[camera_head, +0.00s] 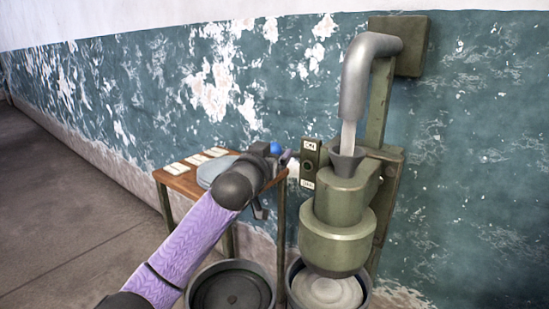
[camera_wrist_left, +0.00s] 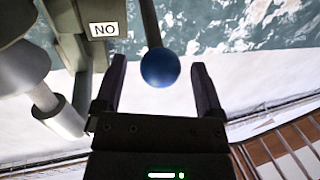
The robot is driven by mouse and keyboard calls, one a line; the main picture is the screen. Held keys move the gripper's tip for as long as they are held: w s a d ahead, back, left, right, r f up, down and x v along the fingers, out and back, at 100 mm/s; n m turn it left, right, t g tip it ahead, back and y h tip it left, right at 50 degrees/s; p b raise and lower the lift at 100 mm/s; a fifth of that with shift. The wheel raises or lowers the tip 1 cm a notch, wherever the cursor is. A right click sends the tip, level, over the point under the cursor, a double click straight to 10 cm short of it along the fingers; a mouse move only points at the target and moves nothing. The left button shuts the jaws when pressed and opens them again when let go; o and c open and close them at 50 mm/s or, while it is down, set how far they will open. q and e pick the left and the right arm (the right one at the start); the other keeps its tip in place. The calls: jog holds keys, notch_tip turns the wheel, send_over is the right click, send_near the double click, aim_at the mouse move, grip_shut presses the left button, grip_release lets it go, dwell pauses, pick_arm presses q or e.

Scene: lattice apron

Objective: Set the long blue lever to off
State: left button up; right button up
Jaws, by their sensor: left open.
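The lever shows as a blue ball knob (camera_head: 277,148) beside the green machine, partly hidden by my left gripper (camera_head: 284,157). In the left wrist view the blue knob (camera_wrist_left: 160,68) sits at the end of a thin dark rod (camera_wrist_left: 150,22). The knob lies between the two open fingers of my left gripper, with a gap visible on each side. A white label (camera_wrist_left: 104,29) near the rod reads "NO" in this view. In the head view a plate (camera_head: 309,162) with small white labels is on the machine; their words are too small to read surely.
The green machine (camera_head: 337,236) with a grey pipe (camera_head: 368,70) stands against the peeling teal wall. A wooden table (camera_head: 180,184) with several pale cards is left of it. Two round pans lie low, a dark one (camera_head: 210,296) and one under the machine (camera_head: 364,301).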

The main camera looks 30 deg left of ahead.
pick_arm(q)
jog(key=shift+w+a, duration=0.1)
jog(key=shift+w, duration=0.7)
grip_shut()
